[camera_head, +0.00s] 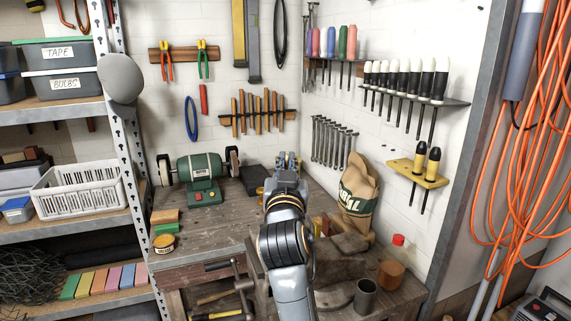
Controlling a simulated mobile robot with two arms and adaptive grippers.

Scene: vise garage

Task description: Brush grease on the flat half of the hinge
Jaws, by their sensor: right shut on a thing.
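My right arm comes in from the bottom middle, and its gripper (287,160) is over the back of the wooden workbench (215,237). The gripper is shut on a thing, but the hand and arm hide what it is. A small round tin (163,244) with a yellowish label and brownish top stands at the bench's front left; its contents are too small to tell. I cannot make out a brush or the hinge; my arm hides part of the bench. My left gripper is not in view.
A green bench grinder (200,173) stands at the bench's back left. A burlap sack (357,194), a grey metal cup (365,295) and a red-capped container (398,245) are right of my arm. Tools hang on both walls. The left bench middle is fairly clear.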

